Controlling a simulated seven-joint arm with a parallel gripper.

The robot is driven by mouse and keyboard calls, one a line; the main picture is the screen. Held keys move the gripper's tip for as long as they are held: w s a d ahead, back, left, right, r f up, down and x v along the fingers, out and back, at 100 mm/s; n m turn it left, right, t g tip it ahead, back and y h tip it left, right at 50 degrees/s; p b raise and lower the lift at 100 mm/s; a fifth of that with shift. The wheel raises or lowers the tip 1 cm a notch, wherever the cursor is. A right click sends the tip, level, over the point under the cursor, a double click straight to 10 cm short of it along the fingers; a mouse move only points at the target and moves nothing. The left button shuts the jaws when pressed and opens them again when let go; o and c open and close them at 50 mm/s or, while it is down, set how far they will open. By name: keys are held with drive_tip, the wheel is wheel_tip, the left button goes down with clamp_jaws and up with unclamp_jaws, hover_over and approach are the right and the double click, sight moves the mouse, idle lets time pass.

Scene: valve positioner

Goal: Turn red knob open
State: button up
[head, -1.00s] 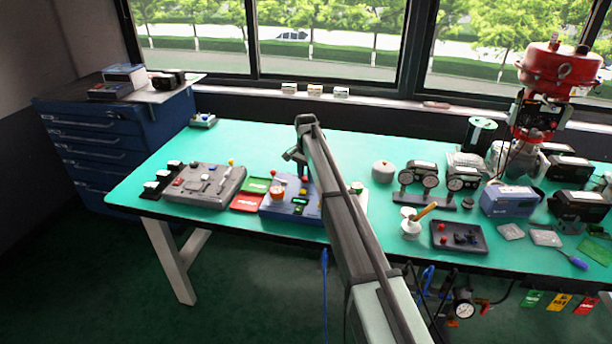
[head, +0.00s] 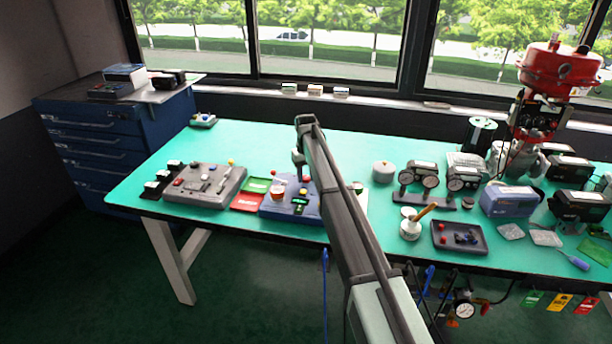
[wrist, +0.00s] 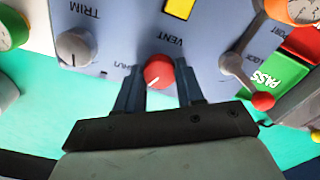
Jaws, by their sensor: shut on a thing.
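The red knob (wrist: 158,70) sits on the blue panel (wrist: 130,22) in the wrist view, beside the VENT label. A short pale line on its face points toward the palm side of my gripper. My gripper (wrist: 159,77) is shut on the knob, with one dark finger on each side of it. Part of the SHUT lettering shows beside the left finger. In the head view my gripper (head: 299,164) is over the back of the blue box (head: 278,209), and my arm hides part of that box.
A grey TRIM knob (wrist: 75,47) and a red-tipped lever (wrist: 238,72) flank the red knob. An orange-rimmed gauge (wrist: 292,8) is at the upper right. A grey control box (head: 205,187) stands left of the blue box on the green bench (head: 255,143).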

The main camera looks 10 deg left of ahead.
sight(307, 177)
drive_tip(key=n, duration=0.5)
idle(0.6)
drive_tip(key=o, duration=1)
drive_tip(key=shift+o, duration=0.2)
wheel_tip(307, 177, up, 14)
drive_tip(key=shift+d+f, duration=0.1)
